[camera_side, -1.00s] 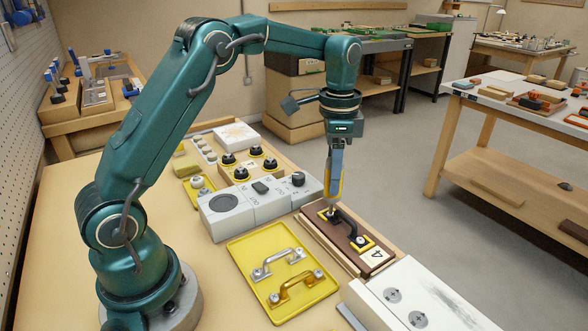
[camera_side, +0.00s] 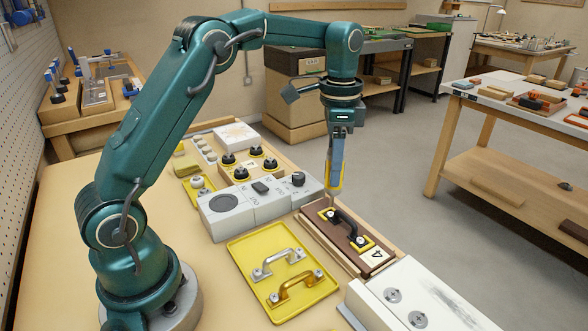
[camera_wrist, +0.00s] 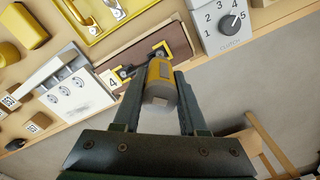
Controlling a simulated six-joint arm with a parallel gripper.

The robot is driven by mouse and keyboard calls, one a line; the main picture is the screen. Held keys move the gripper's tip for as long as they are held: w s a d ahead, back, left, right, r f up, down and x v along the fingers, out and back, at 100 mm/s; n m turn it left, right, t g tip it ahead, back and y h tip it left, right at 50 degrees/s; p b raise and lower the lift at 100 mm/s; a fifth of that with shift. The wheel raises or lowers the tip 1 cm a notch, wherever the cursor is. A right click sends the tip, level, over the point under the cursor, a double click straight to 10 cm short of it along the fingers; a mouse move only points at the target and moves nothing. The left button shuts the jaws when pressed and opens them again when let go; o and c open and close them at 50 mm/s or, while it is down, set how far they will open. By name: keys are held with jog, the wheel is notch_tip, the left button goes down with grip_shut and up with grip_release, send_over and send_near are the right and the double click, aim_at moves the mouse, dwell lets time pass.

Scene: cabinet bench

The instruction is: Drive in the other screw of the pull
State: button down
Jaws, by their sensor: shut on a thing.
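A black pull (camera_side: 344,224) lies on the brown drawer front (camera_side: 321,211), with a yellow outline around each foot. A card marked 4 (camera_side: 376,253) sits at its near end. In the wrist view the pull (camera_wrist: 124,72) is partly hidden behind the tool. My gripper (camera_side: 336,176) is shut on a yellow-and-grey driver (camera_wrist: 161,80), pointing down above the far end of the drawer front, apart from it. The driver's tip is hard to make out. The screws at the pull's feet are too small to tell.
A yellow tray (camera_side: 242,252) holds a silver pull (camera_side: 275,262) and a brass pull (camera_side: 297,288). A grey control box (camera_side: 223,219) with knobs stands behind the drawer front, and a white panel (camera_side: 428,301) in front.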

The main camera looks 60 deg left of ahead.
jog(key=shift+r, duration=2.05)
